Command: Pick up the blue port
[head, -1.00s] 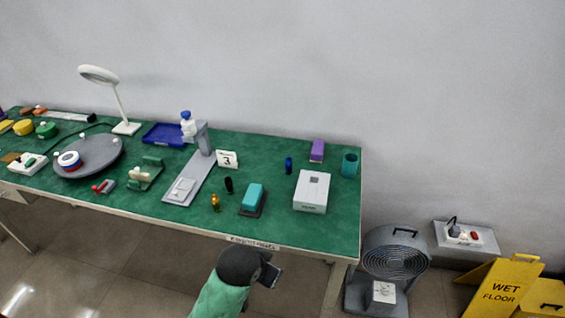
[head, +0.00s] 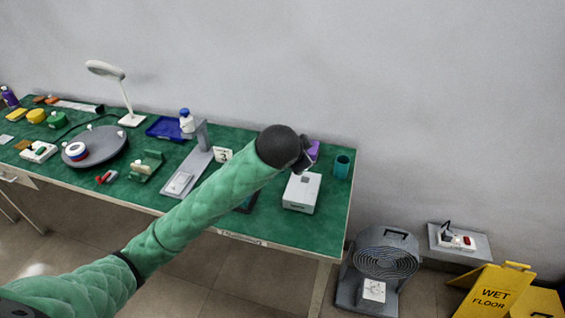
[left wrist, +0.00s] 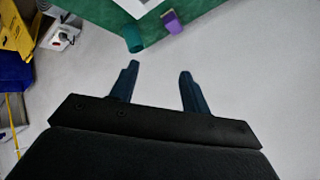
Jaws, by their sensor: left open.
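The blue port is hidden in the head view now, behind my left arm's dark wrist; earlier it stood as a small blue cylinder on the green table. I cannot make it out in the left wrist view. My left gripper (head: 304,160) reaches over the table's right part, beside the purple block and above the white box. In the left wrist view its two fingers (left wrist: 157,78) are apart with nothing between them. My right gripper is not in view.
A purple block (head: 314,150), a teal cup (head: 342,167) and a white box (head: 302,193) stand at the green table's (head: 325,222) right end. The cup (left wrist: 134,40) and block (left wrist: 173,23) also show in the left wrist view. A fan (head: 382,262) stands on the floor.

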